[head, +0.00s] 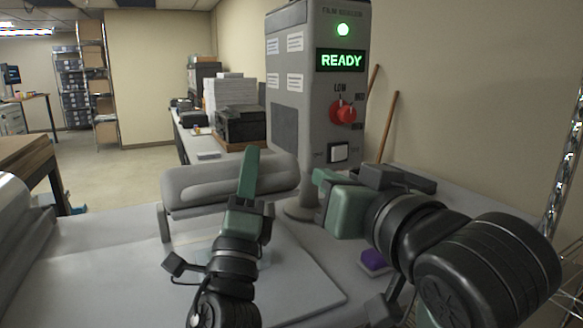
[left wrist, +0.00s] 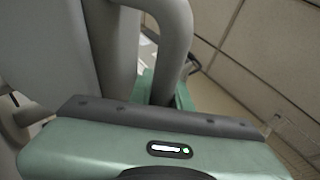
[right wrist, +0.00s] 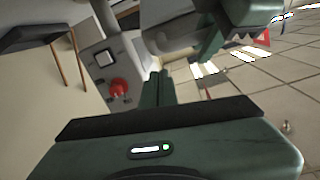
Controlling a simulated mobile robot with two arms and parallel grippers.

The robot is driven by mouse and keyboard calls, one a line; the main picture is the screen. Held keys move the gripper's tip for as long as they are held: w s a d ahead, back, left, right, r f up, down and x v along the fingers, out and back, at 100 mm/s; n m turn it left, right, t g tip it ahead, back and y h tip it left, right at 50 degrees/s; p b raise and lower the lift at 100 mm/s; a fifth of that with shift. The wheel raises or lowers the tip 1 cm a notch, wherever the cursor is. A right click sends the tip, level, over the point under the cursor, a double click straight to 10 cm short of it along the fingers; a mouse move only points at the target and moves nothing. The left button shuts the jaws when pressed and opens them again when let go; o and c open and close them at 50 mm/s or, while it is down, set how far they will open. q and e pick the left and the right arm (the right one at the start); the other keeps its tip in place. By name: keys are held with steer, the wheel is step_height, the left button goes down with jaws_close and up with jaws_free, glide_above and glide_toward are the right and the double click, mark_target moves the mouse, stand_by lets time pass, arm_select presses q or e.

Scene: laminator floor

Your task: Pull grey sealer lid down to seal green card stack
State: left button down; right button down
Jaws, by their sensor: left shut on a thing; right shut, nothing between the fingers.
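The grey sealer lid (head: 185,188) is raised over the flat base plate (head: 290,290), its long bar handle across the middle of the head view. My left gripper (head: 250,165) is at the lid's bar, shut on it. In the left wrist view, the green fingers (left wrist: 165,90) meet the curved grey handle (left wrist: 172,35). My right gripper (head: 322,182) is shut and empty, right of the lid and in front of the control post. It also shows in the right wrist view (right wrist: 158,85). I cannot make out the green card stack; my left arm covers part of the plate.
The grey control box (head: 290,110) stands behind, with a green lamp, a READY display (head: 340,61), a red knob (head: 343,112) and a white switch (head: 339,152). A purple item (head: 375,260) lies on the table at right. A printer (head: 240,125) and paper stacks stand behind.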

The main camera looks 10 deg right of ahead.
mark_target(292, 173)
steer(key=shift+t, duration=0.5)
steer(key=w+a+r, duration=0.1)
steer(key=w, duration=0.2)
steer(key=w+a+r, duration=0.1)
steer(key=w, duration=0.2)
steer(key=w+a+r, duration=0.1)
steer(key=w+a, duration=0.1)
steer(key=w, duration=0.1)
arm_select(q)
steer(key=shift+r, duration=0.1)
arm_select(e)
steer(key=shift+s+a+f, duration=0.1)
steer(key=shift+s+f, duration=0.35)
steer(key=shift+f, duration=0.45)
steer(key=shift+s+f, duration=0.45)
steer(key=shift+f, duration=0.4)
